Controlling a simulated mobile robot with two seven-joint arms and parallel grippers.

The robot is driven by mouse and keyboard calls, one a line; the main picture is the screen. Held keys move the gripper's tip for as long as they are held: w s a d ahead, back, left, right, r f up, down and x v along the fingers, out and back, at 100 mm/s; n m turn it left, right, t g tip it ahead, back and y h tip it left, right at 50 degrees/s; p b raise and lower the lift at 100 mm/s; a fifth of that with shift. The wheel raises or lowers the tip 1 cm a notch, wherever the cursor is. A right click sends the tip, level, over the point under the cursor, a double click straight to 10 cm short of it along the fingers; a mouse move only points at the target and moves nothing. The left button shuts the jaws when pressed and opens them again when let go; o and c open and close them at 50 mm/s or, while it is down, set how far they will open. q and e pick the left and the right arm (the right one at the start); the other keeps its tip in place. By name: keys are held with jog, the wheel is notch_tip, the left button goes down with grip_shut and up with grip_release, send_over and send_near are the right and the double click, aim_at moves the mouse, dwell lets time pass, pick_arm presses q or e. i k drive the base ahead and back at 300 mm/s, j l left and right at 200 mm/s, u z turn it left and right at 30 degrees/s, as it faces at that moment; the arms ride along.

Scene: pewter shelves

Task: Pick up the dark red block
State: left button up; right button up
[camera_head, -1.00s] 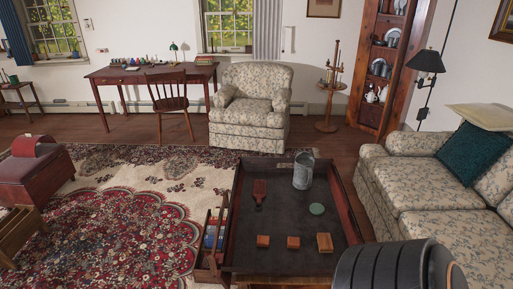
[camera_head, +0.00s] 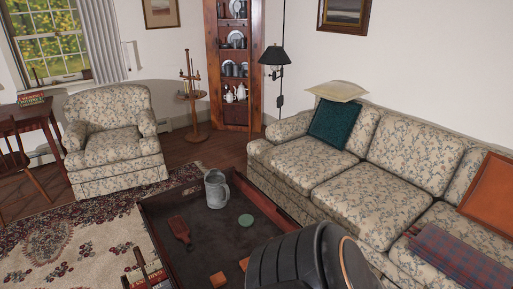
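A dark red object (camera_head: 180,229) lies on the dark floor of the low tray-like table (camera_head: 154,232). It has a wide body and a narrow end, more like a paddle or bottle than a plain block. Two small orange-brown blocks, one near the front (camera_head: 217,280) and one to its right (camera_head: 244,264), are partly cut off or covered. I cannot tell for certain which one is the dark red block. Neither of my grippers shows; a dark rounded part of my own arm covers the table's front right.
A grey metal mug (camera_head: 216,190) and a green disc (camera_head: 246,220) stand on the table. A floral sofa (camera_head: 370,205) lies close on the right, an armchair (camera_head: 115,140) behind left. Patterned rug (camera_head: 70,250) is open to the left.

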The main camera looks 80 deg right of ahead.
aim_at(243, 263)
jog(key=i+z, duration=0.2)
jog(key=z, duration=0.25)
jog(key=i+z, duration=0.2)
jog(key=z, duration=0.2)
jog(key=i+j+z, duration=0.2)
jog(key=z, duration=0.25)
